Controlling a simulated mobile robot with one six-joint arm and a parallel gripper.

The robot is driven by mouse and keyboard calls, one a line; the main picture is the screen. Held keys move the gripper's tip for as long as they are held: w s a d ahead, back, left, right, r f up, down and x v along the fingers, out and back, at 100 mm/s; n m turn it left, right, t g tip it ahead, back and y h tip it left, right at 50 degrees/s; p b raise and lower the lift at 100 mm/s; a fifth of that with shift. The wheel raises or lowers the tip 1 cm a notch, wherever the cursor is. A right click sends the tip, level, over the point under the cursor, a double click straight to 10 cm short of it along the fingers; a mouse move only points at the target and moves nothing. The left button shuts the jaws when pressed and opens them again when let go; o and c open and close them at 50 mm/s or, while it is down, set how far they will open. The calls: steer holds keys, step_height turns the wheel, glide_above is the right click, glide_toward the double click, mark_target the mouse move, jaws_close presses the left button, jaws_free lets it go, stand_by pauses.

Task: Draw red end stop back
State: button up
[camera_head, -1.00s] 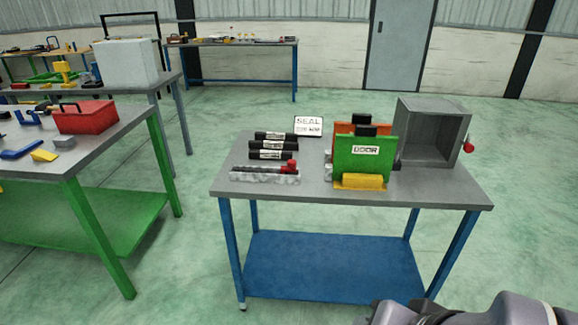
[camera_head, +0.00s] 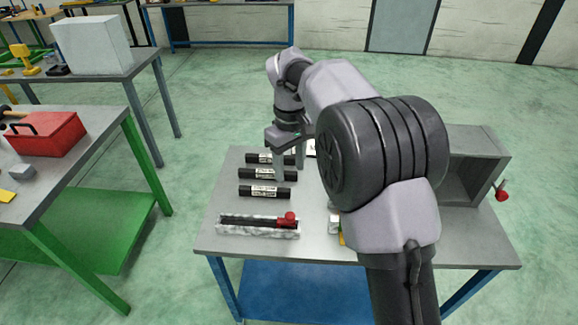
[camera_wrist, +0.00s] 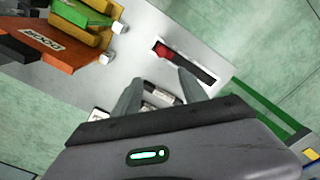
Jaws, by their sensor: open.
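The red end stop (camera_head: 290,217) sits at the right end of a black rod in a pale, mottled tray (camera_head: 228,230) near the table's front left. In the wrist view the red end stop (camera_wrist: 163,51) is at the left end of the dark slot (camera_wrist: 196,67). My gripper (camera_head: 290,171) is open and points down above the black labelled tubes, behind the tray. In the wrist view the open gripper (camera_wrist: 158,76) has its fingers apart with nothing held, and the end stop shows beyond the tips.
Several black tubes (camera_head: 265,192) lie behind the tray. An open grey box (camera_head: 478,165) stands at the table's right. Green (camera_wrist: 80,11) and orange (camera_wrist: 38,48) panels stand upright, mostly behind my arm in the head view. A green bench with a red toolbox (camera_head: 45,135) is left.

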mark_target(290, 215)
steer(key=f+b, duration=0.2)
steer(key=f, duration=0.3)
steer(key=f+b, duration=0.2)
steer(key=f, duration=0.4)
steer(key=s+f+b, duration=0.1)
steer(key=f+b, duration=0.2)
steer(key=f, duration=0.3)
steer(key=shift+s+d+f, duration=0.1)
jaws_close()
stand_by(0.5)
